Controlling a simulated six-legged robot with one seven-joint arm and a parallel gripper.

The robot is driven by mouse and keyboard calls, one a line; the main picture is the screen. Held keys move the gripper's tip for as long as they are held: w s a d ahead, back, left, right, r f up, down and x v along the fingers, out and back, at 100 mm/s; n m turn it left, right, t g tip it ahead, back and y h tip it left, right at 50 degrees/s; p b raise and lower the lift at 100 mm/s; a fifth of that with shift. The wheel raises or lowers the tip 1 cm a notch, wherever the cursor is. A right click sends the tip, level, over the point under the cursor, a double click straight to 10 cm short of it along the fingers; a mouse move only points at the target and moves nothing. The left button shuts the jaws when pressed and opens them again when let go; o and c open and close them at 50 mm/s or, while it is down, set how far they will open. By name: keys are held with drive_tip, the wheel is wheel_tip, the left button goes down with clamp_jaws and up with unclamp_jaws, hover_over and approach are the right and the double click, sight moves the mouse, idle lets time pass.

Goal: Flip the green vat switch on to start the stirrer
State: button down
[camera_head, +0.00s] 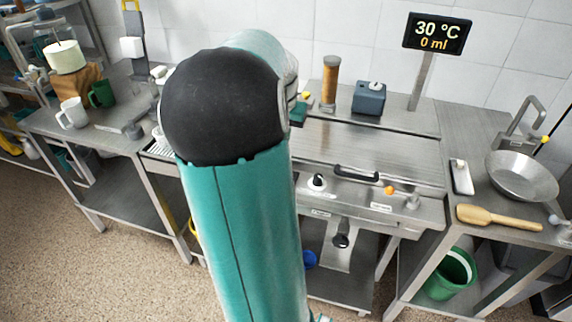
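The steel vat unit (375,150) stands against the tiled wall, with a flat lid and a black handle (356,173) at its front edge. Its front panel carries a black knob (317,182) and a small orange knob (390,190). I cannot make out a green switch on the visible part of the panel; my teal arm with its black joint hides the panel's left part. A small green thing (299,108) shows partly behind my arm on the vat's top; I cannot tell what it is. My gripper is out of view.
A display (437,33) reads 30 °C and 0 ml. A blue box (369,98) and an amber cylinder (330,82) stand behind the vat. A pan (521,176) and wooden paddle (498,217) lie right. A drain pipe (341,235) hangs below. Mugs (73,113) stand left.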

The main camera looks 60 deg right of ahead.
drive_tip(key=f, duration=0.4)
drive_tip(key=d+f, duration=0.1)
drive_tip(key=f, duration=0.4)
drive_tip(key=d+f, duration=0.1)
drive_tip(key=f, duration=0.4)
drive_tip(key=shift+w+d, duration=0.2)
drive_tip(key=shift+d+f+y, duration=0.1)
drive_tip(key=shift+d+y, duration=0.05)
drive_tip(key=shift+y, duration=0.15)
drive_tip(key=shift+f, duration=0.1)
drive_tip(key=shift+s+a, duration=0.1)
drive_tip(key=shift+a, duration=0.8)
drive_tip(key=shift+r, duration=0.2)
